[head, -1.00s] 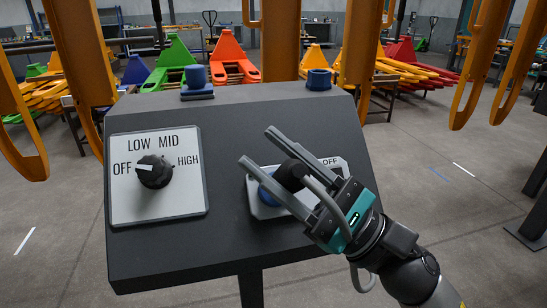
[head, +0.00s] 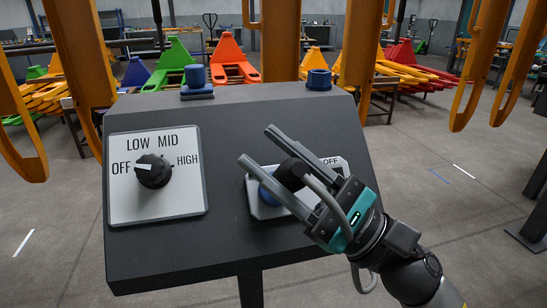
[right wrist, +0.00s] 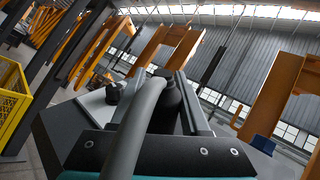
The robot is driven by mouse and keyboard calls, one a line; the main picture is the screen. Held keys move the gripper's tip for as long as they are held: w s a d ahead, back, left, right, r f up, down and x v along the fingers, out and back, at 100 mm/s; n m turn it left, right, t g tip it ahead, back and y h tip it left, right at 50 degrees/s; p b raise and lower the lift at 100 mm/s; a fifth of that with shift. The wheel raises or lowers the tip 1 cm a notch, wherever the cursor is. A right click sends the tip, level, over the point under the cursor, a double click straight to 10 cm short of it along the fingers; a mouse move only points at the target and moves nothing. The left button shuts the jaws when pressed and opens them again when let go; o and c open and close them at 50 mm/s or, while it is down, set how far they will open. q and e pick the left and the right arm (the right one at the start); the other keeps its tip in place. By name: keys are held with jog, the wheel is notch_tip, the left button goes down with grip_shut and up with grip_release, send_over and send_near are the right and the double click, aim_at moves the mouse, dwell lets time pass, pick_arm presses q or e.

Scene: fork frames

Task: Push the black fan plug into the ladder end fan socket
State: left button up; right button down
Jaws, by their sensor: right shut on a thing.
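The black plug (head: 291,175) sits between the two long grey fingers of my right gripper (head: 258,145), which is shut on it. A grey cable (head: 325,196) runs from the plug back along the gripper. A blue round socket (head: 266,192) on a light plate on the console's sloped face shows partly behind the plug and a finger. Whether the plug is inside it or only in front cannot be told. In the right wrist view the plug (right wrist: 169,97) stands between the fingers, with the cable (right wrist: 137,125) in front. My left gripper is not in view.
The dark console (head: 230,245) carries a dial (head: 153,171) pointing at OFF on the left. Two blue fittings, left (head: 195,77) and right (head: 319,79), stand on its top edge. Orange posts (head: 280,40) and pallet trucks stand behind.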

jog(key=shift+w+a+f+b, duration=0.2)
jog(key=shift+w+f+b, duration=0.35)
jog(key=shift+b, duration=0.15)
jog(key=shift+w+a+f+b, duration=0.15)
jog(key=shift+w+f+b, duration=0.4)
jog(key=shift+b, duration=0.15)
jog(key=shift+w+f, duration=0.15)
jog(key=shift+f, duration=0.1)
jog(key=shift+w+a+f+b, duration=0.1)
jog(key=shift+w+f+b, duration=0.05)
jog(key=shift+b, duration=0.3)
jog(key=shift+c, duration=1.5)
grip_release()
jog(key=b+v, duration=0.2)
jog(key=v, duration=1.3)
